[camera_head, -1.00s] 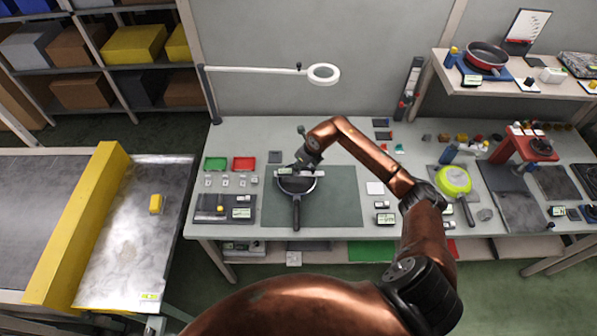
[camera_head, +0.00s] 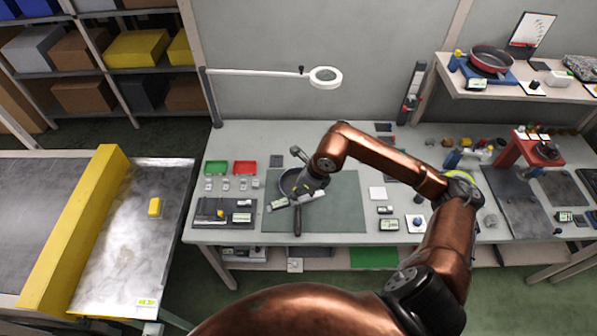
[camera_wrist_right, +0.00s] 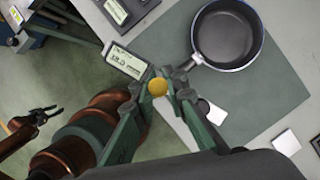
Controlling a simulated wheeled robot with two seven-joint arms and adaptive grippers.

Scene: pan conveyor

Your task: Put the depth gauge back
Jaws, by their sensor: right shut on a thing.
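My right gripper (camera_head: 300,196) is shut on the depth gauge (camera_head: 279,204), a light bar with a display, held tilted above the front part of the pan. In the right wrist view, the gauge's display (camera_wrist_right: 122,60) is left of my right fingertips (camera_wrist_right: 160,86), a round yellow knob lies between them, and its pale end shows beyond. The dark pan (camera_head: 287,181) rests on the green-grey mat (camera_head: 340,205), partly hidden by the gripper; it is plain in the wrist view (camera_wrist_right: 228,38). My left gripper (camera_wrist_right: 40,116) shows small at the wrist view's left edge, fingers apart and empty.
A black tray (camera_head: 211,217) with instruments and a display lies left of the mat. Green (camera_head: 216,168) and red (camera_head: 245,168) bins stand behind it. A magnifier lamp (camera_head: 325,77) hangs over the back. The mat's right side is clear.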

